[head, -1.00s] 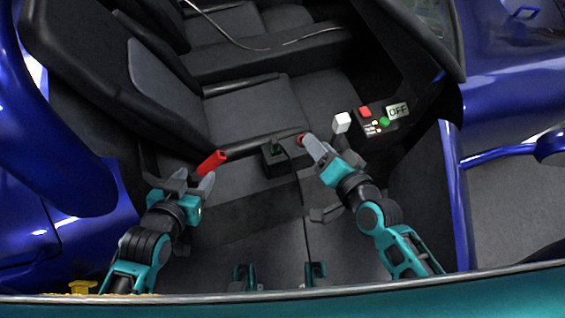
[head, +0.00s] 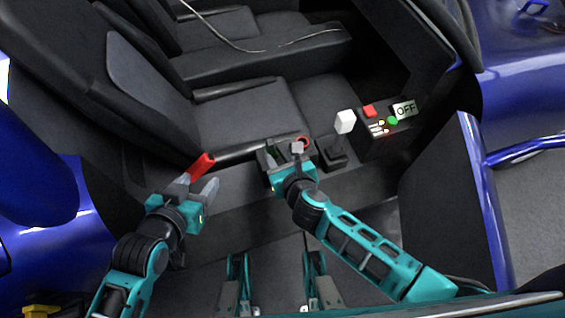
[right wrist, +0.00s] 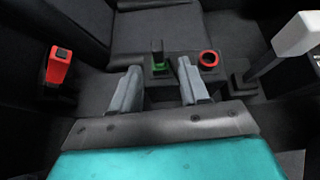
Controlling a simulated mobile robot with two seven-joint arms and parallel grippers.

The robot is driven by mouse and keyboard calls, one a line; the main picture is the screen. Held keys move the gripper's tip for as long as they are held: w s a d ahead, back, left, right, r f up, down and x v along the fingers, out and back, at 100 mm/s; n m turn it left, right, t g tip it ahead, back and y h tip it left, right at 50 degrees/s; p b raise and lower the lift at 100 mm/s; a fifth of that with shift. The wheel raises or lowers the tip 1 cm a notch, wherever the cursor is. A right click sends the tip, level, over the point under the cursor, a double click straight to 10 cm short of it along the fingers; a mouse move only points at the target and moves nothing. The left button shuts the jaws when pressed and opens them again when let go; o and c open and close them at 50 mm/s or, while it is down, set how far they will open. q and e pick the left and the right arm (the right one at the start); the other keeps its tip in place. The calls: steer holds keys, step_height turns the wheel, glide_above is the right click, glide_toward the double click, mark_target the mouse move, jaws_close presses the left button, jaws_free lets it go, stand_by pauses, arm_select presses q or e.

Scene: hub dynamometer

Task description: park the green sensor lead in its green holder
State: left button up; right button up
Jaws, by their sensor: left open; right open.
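A dark green upright piece, apparently the green sensor lead (right wrist: 158,48), stands in the green holder (right wrist: 160,68) in the right wrist view. I cannot tell how deep it sits. My right gripper (right wrist: 158,82) is open, with one finger on each side of the green holder in the picture and nothing visibly gripped. In the head view my right gripper (head: 284,154) is over the console and partly hides the green holder. My left gripper (head: 200,182) is open near a red block (head: 203,162), with no clear grip on it.
A red ring holder (right wrist: 208,58) sits just right of the green one. A lever with a white knob (head: 345,121) and a control box (head: 385,125) with an OFF sign (head: 404,109) stand further right. A seat (head: 240,110) lies behind the console.

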mark_target(272, 146)
steer(key=shift+m+g, duration=0.3)
steer(key=shift+m, duration=0.1)
steer(key=b+x, duration=0.1)
steer(key=x, duration=0.1)
steer(key=b+x, duration=0.2)
steer(key=x, duration=0.1)
steer(key=f+b+x, duration=0.1)
steer(key=b+x, duration=0.1)
steer(key=shift+s+a+f, duration=0.1)
steer(key=shift+s+f, duration=0.05)
steer(key=shift+s, duration=0.05)
steer(key=shift+b+x, duration=0.65)
steer(key=shift+x, duration=0.4)
steer(key=shift+c, duration=0.2)
jaws_close()
steer(key=shift+r+p, duration=0.4)
steer(key=shift+p, duration=0.05)
steer(key=shift+r, duration=0.2)
